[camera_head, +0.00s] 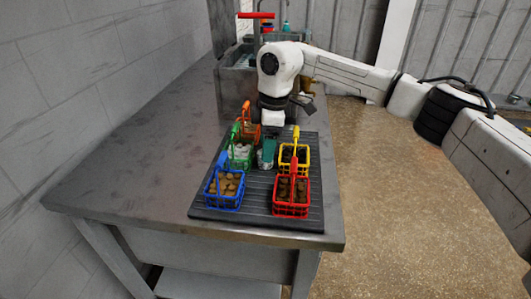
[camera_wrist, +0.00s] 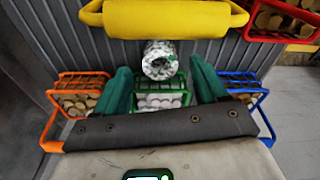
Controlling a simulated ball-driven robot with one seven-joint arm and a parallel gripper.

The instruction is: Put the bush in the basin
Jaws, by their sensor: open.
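The basin (camera_head: 238,60) appears to be the grey sink at the far end of the bench, partly hidden by my arm.
Baskets with raised handles crowd around my gripper: blue (camera_head: 225,190), red (camera_head: 291,197), yellow (camera_head: 294,158), green (camera_head: 239,155) and orange (camera_head: 250,132). They stand on the dark mat (camera_head: 255,222). The bench's left side (camera_head: 150,170) is clear. A red-handled fixture (camera_head: 256,16) rises by the basin.

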